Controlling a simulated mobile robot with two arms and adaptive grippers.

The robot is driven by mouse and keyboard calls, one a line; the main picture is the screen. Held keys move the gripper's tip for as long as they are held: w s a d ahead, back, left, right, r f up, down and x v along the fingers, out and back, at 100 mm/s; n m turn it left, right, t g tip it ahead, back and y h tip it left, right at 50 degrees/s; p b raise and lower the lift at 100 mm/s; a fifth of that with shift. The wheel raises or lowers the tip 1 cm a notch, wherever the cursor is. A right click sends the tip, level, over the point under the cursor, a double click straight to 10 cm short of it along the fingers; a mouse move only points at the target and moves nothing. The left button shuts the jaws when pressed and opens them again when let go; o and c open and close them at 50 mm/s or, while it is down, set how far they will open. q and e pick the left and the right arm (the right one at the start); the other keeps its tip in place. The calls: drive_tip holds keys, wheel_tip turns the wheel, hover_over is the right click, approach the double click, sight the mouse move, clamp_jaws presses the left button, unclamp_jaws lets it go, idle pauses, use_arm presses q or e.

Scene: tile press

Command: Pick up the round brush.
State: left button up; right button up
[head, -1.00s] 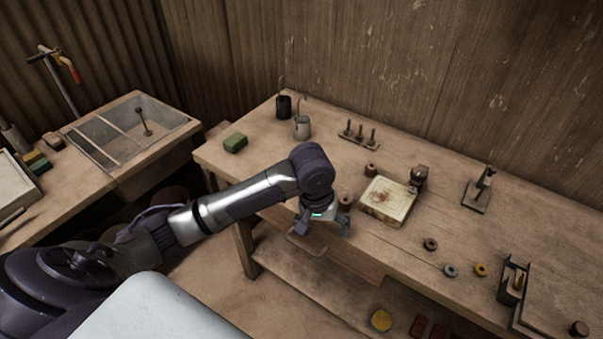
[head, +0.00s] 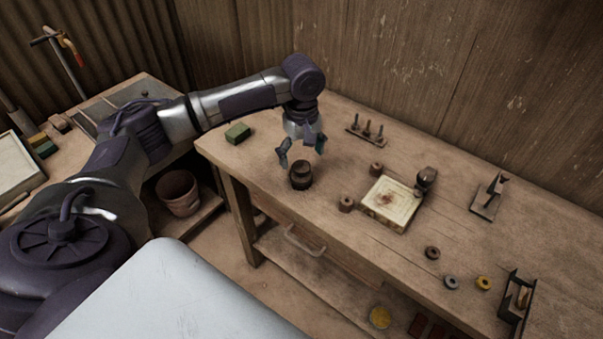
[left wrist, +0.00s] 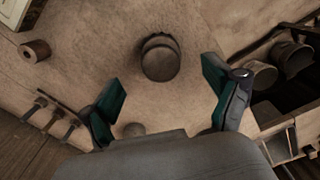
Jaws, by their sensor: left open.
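A dark, squat round piece with a narrower top, which looks like the round brush (head: 301,176), stands upright on the bench near its front edge. In the left wrist view the round brush (left wrist: 160,58) is seen from above, ahead of the fingers and roughly midway between them. My left gripper (head: 302,157) is open, pointing down, above and just behind the brush in the head view. In the left wrist view my left gripper (left wrist: 165,100) has its fingers spread, with nothing held. My right gripper is not in view.
Right of the brush are two small spools (head: 346,204) and a pale tile (head: 382,206) with a dark knobbed tool (head: 426,180) behind it. A green block (head: 237,133) lies left; a pin rack (head: 367,129) stands behind.

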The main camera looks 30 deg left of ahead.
sight(302, 165)
use_arm(q)
drive_tip(key=shift+f, duration=0.95)
drive_tip(key=shift+a+f+p, duration=0.1)
drive_tip(key=shift+f+p, duration=0.6)
drive_tip(key=shift+f, duration=2)
drive_tip(key=c, duration=1.3)
drive_tip(key=shift+r, duration=0.15)
drive_tip(key=shift+r, duration=0.25)
drive_tip(key=r, duration=0.1)
drive_tip(key=r+b, duration=0.1)
drive_tip(key=r, duration=0.1)
drive_tip(key=shift+d+r, duration=0.3)
drive_tip(key=shift+d, duration=0.1)
drive_tip(key=d+r, duration=0.2)
drive_tip(key=d, duration=0.1)
drive_tip(key=d+r+b, duration=0.1)
drive_tip(key=d+r, duration=0.1)
drive_tip(key=d, duration=0.2)
drive_tip(key=d+r, duration=0.2)
drive_tip(key=d, duration=0.2)
drive_tip(key=shift+s+r+b, duration=0.35)
